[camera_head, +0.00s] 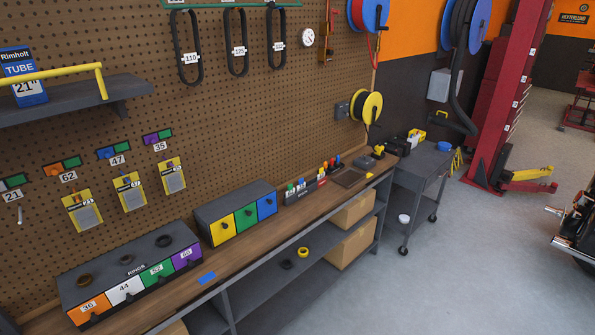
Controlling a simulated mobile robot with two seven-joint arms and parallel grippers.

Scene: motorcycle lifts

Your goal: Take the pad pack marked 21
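Three yellow-edged packs with grey pads hang on the brown pegboard. The left pack (82,211) hangs below the 62 tag (68,176); its own small print looks like 21 but is hard to read. The middle pack (130,192) hangs below the 47 tag (117,160). The right pack (173,176) hangs below the 35 tag (160,147). Their print is too small to read surely. Below the 21 tag (13,196), at the left edge, is a bare hook (19,216) with no pack. Neither of my grippers is in view.
A grey shelf (75,100) with a yellow rail and a blue tube box (24,78) juts out above the packs. Below, the wooden bench (232,262) carries a RINGS drawer unit (130,268) and a coloured drawer unit (235,212).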

